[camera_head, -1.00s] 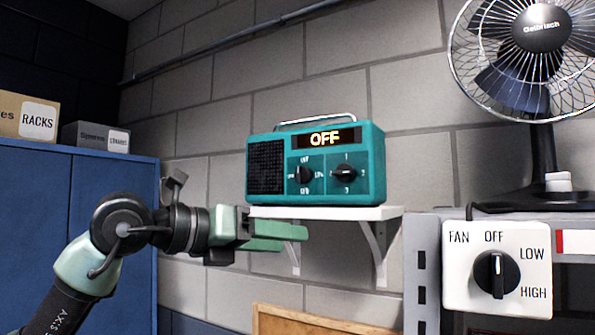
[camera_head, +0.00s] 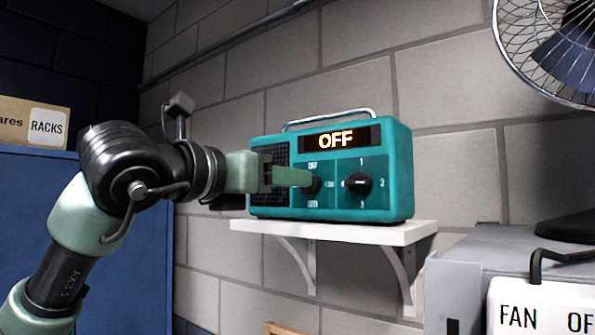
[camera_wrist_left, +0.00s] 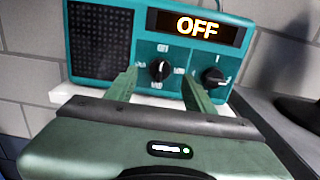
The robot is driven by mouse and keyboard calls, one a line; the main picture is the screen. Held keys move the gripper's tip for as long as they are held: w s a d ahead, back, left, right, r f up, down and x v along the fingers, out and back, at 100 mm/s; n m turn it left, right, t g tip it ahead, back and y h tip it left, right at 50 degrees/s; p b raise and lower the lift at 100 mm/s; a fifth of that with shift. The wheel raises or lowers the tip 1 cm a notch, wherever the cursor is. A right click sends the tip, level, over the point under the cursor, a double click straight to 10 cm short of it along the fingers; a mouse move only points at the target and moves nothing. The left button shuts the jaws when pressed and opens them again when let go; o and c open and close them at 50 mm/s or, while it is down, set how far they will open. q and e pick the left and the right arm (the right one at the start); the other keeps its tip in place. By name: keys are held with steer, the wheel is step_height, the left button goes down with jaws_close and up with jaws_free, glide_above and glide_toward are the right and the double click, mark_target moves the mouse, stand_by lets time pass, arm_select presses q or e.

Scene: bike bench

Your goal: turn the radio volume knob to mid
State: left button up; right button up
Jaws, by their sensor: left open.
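The teal radio (camera_head: 400,170) stands on a white shelf (camera_head: 400,236); its display (camera_head: 341,137) reads OFF. Its left knob (camera_wrist_left: 160,70), black and ringed by small labels, is partly hidden by my gripper in the head view. In the wrist view its light mark seems to point up. The right knob (camera_head: 358,185) has numbers around it. My left gripper (camera_head: 292,178) is open in front of the radio. In the wrist view its two fingertips (camera_wrist_left: 159,77) stand on either side of the left knob, with gaps; I cannot tell the remaining depth. My right gripper is not in view.
A speaker grille (camera_wrist_left: 100,40) fills the radio's left side. A fan (camera_head: 560,50) and a fan switch panel (camera_head: 540,305) are at the right, by a grey cabinet top (camera_head: 500,250). A blue cabinet (camera_head: 130,255) with a RACKS box (camera_head: 30,120) is at the left.

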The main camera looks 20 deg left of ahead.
arm_select(q)
steer(key=p+x, duration=0.1)
steer(key=x, duration=0.3)
steer(key=shift+w+d+f, duration=0.1)
steer(key=shift+w+f, duration=0.05)
steer(key=shift+w, duration=0.05)
steer(key=c, duration=1)
jaws_close()
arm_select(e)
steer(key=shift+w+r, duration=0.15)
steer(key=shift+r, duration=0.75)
